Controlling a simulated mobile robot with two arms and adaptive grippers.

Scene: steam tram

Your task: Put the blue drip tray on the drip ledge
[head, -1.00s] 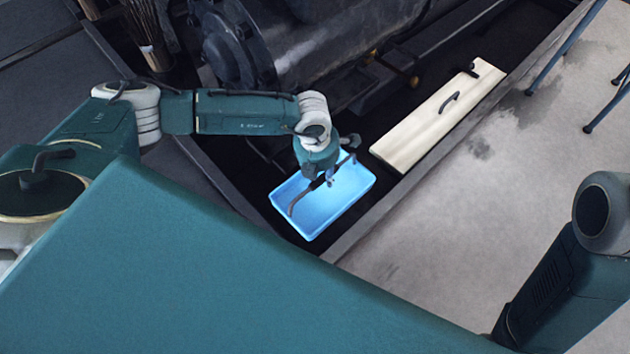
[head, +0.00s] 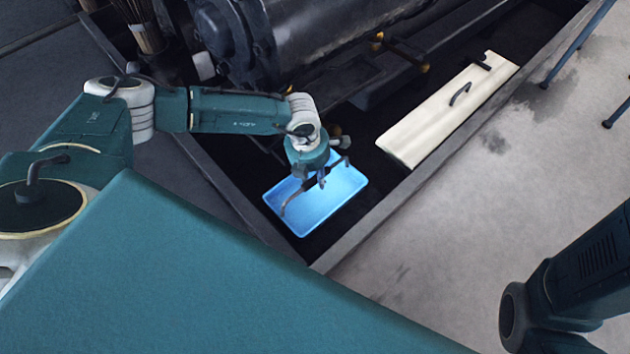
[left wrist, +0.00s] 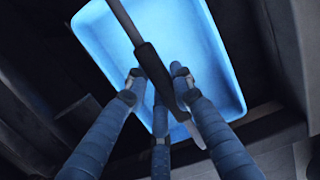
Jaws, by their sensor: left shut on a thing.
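The blue drip tray (head: 340,207) is a shallow rectangular pan with a dark curved handle (head: 291,203). It hangs in or over the dark trough beside the machine. My left gripper (head: 322,178) is above the tray, shut on its handle. In the left wrist view, the gripper's blue-grey fingers (left wrist: 155,85) close around the dark handle (left wrist: 150,65), with the empty tray (left wrist: 190,35) beneath. Whether the tray touches anything below is unclear. I cannot tell which surface is the drip ledge. My right gripper is out of view.
A cream board (head: 445,112) with a dark handle lies along the trough, right of the tray. The trough's near rim (head: 375,225) runs close to the tray. Brushes (head: 142,28) stand at upper left.

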